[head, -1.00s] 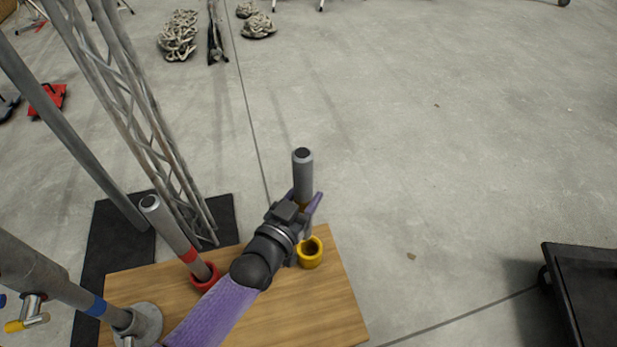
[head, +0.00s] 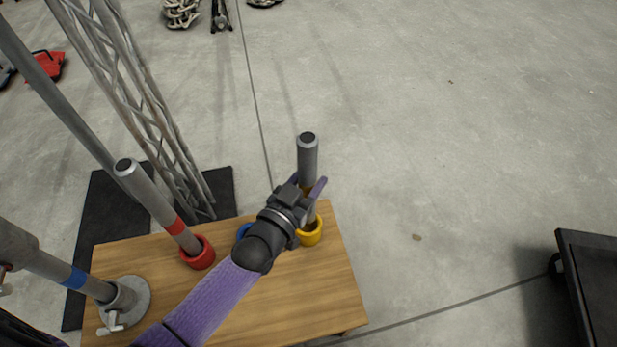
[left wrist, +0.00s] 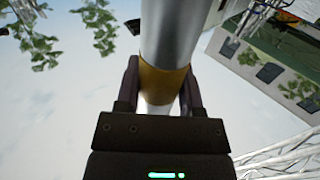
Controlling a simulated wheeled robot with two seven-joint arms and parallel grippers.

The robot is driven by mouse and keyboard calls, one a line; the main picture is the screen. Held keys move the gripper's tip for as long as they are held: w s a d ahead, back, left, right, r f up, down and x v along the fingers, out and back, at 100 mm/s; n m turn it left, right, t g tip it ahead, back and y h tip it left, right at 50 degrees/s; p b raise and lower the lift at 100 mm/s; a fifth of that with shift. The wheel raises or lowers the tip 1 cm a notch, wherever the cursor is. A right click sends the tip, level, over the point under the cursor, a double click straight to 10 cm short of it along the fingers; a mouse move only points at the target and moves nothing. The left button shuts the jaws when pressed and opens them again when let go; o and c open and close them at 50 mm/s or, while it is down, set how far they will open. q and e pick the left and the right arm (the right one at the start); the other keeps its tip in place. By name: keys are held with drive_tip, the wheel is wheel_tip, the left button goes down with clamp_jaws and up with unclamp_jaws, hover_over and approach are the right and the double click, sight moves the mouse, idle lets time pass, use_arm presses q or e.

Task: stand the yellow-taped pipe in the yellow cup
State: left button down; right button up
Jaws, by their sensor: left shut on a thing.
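My left gripper (head: 311,190) is shut on the yellow-taped pipe (head: 308,155), a grey tube held roughly upright. The left wrist view shows the fingers on both sides of the pipe's yellow tape (left wrist: 163,82). The yellow cup (head: 312,237) stands near the right edge of the wooden board, just below the gripper. The pipe's lower end shows at the cup's mouth, partly hidden by the gripper; I cannot tell how deep it is in the cup. My right gripper is not in view.
A red-taped pipe (head: 152,196) stands tilted in a red cup (head: 198,253). A blue cup (head: 243,230) is mostly hidden behind my left arm. A blue-taped pipe (head: 75,278) and truss (head: 135,95) stand left. A black cart (head: 590,240) is at right.

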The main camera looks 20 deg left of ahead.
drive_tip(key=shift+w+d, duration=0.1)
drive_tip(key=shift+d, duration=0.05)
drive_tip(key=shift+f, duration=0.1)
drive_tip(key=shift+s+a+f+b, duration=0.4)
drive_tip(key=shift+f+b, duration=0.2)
drive_tip(key=shift+b, duration=0.25)
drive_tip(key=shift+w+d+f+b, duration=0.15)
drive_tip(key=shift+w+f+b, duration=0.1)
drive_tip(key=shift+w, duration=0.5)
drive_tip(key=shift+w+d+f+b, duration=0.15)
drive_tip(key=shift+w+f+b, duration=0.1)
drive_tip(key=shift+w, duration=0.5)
